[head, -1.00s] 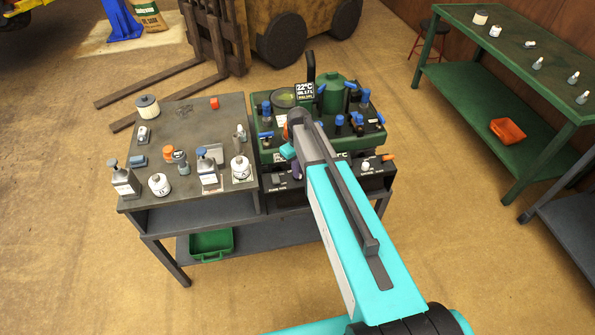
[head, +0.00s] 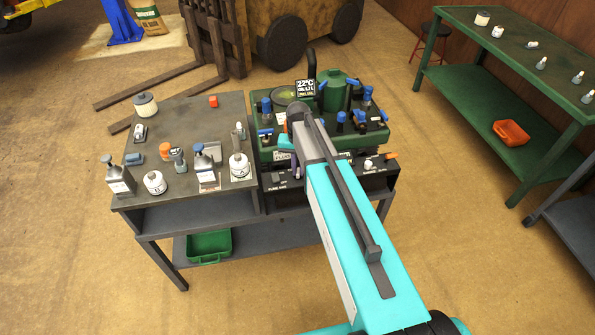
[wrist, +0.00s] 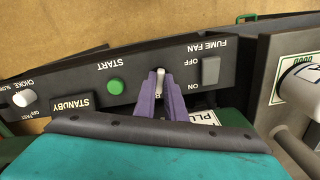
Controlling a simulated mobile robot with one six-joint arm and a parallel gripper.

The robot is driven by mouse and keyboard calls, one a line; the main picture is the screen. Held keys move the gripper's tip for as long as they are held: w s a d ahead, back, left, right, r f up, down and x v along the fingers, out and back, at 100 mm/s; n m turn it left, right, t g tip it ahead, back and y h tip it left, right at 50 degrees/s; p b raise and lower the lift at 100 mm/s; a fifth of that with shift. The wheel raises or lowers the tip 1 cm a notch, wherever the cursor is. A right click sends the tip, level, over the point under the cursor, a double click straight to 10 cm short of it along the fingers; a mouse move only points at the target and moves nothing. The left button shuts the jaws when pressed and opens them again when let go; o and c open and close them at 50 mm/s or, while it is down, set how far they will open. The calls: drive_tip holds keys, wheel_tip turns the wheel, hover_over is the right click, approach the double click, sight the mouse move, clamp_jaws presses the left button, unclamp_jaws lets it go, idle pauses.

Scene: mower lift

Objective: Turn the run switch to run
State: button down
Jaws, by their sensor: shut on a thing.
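The black control panel (wrist: 135,90) shows upside down in the wrist view. My gripper (wrist: 160,85) has its purple fingers closed around a small pale switch lever (wrist: 160,74) between the green START button (wrist: 115,86) and the grey FUME FAN rocker (wrist: 211,70). I take this lever for the run switch; its own labels are hidden by the fingers or unreadable. A STANDBY plate (wrist: 71,103) sits left of the START button. In the head view my arm covers the middle of the panel (head: 279,180), and only a bit of purple finger shows.
A white choke knob (wrist: 24,97) is at the panel's left end in the wrist view. The green machine (head: 270,148) with blue-handled valves stands behind the panel. Bottles and jars crowd the grey bench (head: 200,110) at left.

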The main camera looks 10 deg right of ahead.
sight(298, 172)
drive_tip(key=shift+m+b, duration=0.3)
drive_tip(key=shift+m, duration=0.8)
drive_tip(key=c, duration=1.8)
unclamp_jaws()
drive_tip(key=shift+r, duration=0.1)
drive_tip(key=shift+r+b, duration=1.55)
drive_tip(key=shift+r, duration=5.3)
